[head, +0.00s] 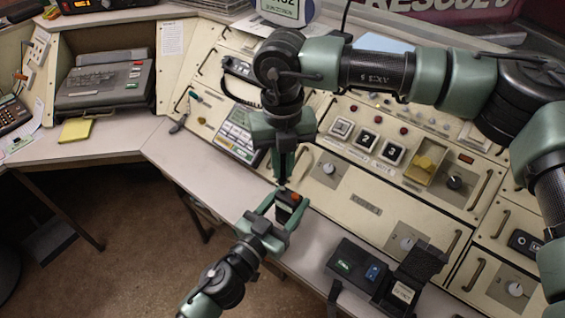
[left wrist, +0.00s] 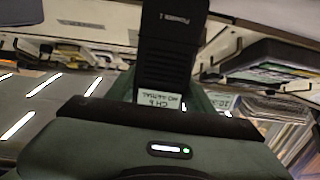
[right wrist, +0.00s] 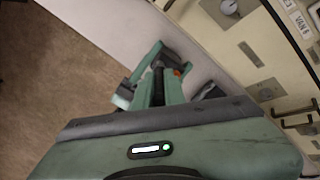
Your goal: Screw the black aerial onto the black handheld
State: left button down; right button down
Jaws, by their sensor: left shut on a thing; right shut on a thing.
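The black handheld (head: 290,206) is held by my left gripper (head: 277,208) over the front edge of the desk. An orange-red part shows at its top. In the left wrist view the handheld's dark body (left wrist: 170,45) stands between the fingers, with a small lit screen. My right gripper (head: 284,158) points down from above, shut on the thin black aerial (head: 283,182). The aerial's lower end is close over the handheld's top; I cannot tell whether they touch. In the right wrist view the aerial (right wrist: 158,84) is partly hidden between the fingers.
A black unit (head: 358,268) with green and blue buttons stands at the desk's front right. The sloping console panel (head: 350,205) with knobs and handles rises behind the grippers. A telephone-like grey machine (head: 105,82) is at the left. Open floor lies at lower left.

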aim_at(282, 178)
jog(key=shift+f, duration=0.1)
jog(key=shift+f, duration=1.35)
jog(key=m, duration=0.6)
jog(key=shift+m, duration=0.3)
jog(key=m, duration=0.9)
jog(key=shift+a+m, duration=0.1)
jog(key=shift+m, duration=0.2)
jog(key=m, duration=0.3)
